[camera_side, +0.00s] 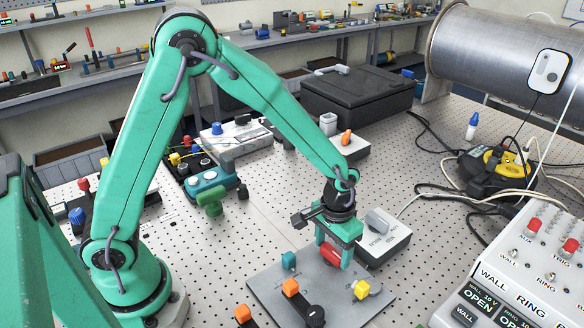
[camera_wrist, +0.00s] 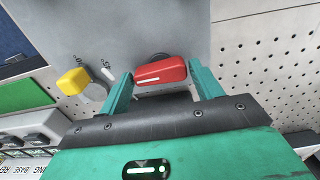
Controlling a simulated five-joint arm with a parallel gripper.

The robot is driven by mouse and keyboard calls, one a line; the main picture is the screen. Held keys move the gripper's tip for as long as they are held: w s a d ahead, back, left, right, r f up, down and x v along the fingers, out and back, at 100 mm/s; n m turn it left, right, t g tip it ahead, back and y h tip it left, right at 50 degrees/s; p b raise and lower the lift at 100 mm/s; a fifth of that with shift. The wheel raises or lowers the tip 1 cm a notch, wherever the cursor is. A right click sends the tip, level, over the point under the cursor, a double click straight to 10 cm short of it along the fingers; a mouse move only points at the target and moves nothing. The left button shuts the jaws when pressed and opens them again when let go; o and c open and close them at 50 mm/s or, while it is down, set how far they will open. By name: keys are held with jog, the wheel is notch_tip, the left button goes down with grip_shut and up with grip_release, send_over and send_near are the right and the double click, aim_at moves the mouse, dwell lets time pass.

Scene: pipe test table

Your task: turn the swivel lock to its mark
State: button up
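The swivel lock appears to be the red handle with a white line, seen in the wrist view (camera_wrist: 160,73) and the side view (camera_side: 331,257). It sits on a grey plate (camera_side: 268,277). My gripper (camera_side: 334,250) points down over it. In the wrist view my gripper's two teal fingers (camera_wrist: 160,78) are spread, one beyond each end of the red handle. Contact with the handle is not clear. A short white bar (camera_wrist: 107,73) with small printed marks is on the plate to the left of the handle. The handle's underside is hidden.
A switch panel (camera_side: 520,270) is at the right.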

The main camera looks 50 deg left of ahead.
jog(key=c, duration=0.6)
jog(key=shift+o, duration=0.2)
jog(key=shift+m, duration=0.3)
jog(key=m, duration=1.2)
jog(key=shift+s, duration=0.1)
jog(key=m, duration=0.5)
jog(key=shift+a+r, duration=0.1)
jog(key=shift+m, duration=0.3)
